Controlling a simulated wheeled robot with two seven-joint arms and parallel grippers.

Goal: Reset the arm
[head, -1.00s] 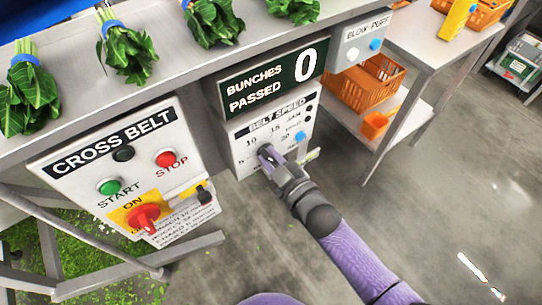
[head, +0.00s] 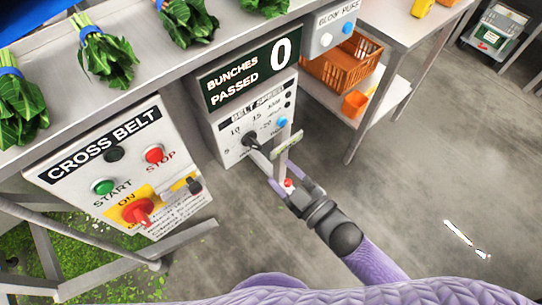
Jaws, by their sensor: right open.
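My right gripper (head: 284,172) is in front of the belt speed panel (head: 228,150), its jaws open and empty. It stands just below and to the right of the black speed knob (head: 251,139), with a gap that is hard to judge. The purple right arm (head: 372,262) reaches up from the bottom right. A small red spot shows between the fingers. The knob sits among printed speed numbers, and its exact setting is too small to tell. My left gripper is out of view.
The cross belt panel (head: 72,172) is on the left, with a green start button (head: 103,187), red stop button (head: 155,154) and red switch (head: 137,211). The counter sign (head: 238,84) reads 0. Bunched greens (head: 104,55) lie above.

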